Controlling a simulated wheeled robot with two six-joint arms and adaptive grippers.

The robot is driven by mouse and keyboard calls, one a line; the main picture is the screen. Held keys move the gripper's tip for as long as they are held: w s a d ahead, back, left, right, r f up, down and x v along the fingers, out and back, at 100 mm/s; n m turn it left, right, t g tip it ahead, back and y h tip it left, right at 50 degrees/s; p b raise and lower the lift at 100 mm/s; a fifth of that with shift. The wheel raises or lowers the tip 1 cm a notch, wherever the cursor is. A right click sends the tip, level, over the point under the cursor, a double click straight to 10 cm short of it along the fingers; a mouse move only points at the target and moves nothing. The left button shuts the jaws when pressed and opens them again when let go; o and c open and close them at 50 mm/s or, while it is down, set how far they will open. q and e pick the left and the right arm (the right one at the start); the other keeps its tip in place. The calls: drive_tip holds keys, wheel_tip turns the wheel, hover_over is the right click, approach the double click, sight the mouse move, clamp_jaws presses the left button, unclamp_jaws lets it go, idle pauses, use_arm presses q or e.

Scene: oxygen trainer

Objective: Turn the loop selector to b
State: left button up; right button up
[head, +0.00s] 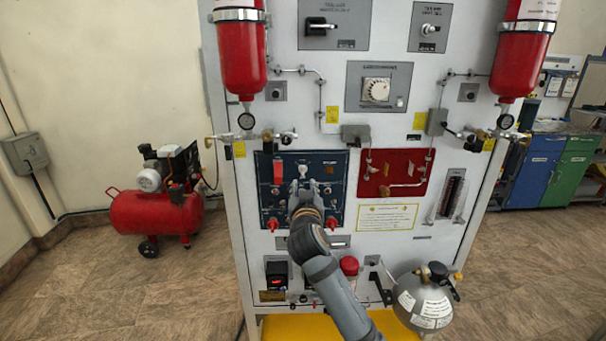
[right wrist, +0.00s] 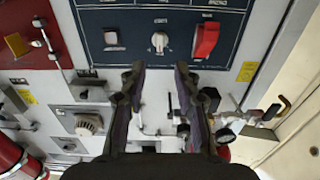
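A small white selector knob (right wrist: 159,40) sits on the dark blue panel (head: 342,199). Its label is too blurred to read, so I cannot confirm it is the loop selector or read its setting. In the right wrist view it is straight beyond my right gripper (right wrist: 159,72), midway between the fingertips. The gripper is open and empty, its two dark fingers apart, and does not appear to touch the knob. In the head view my right gripper (head: 303,186) is in front of the dark panel, covering part of it. My left gripper is not in view.
A red switch cover (right wrist: 206,40) and a small pale switch (right wrist: 112,37) flank the knob closely. Red valve handles (head: 273,223) stick out lower on the panel. A grey sphere (head: 424,300), red cylinders (head: 240,60) and a red compressor (head: 155,212) stand around.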

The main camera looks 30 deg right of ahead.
sight(303, 171)
drive_tip(key=p+x, duration=0.1)
drive_tip(key=x, duration=0.8)
drive_tip(key=shift+a+p, duration=0.1)
drive_tip(key=shift+p, duration=0.3)
clamp_jaws()
drive_tip(key=shift+f, duration=0.1)
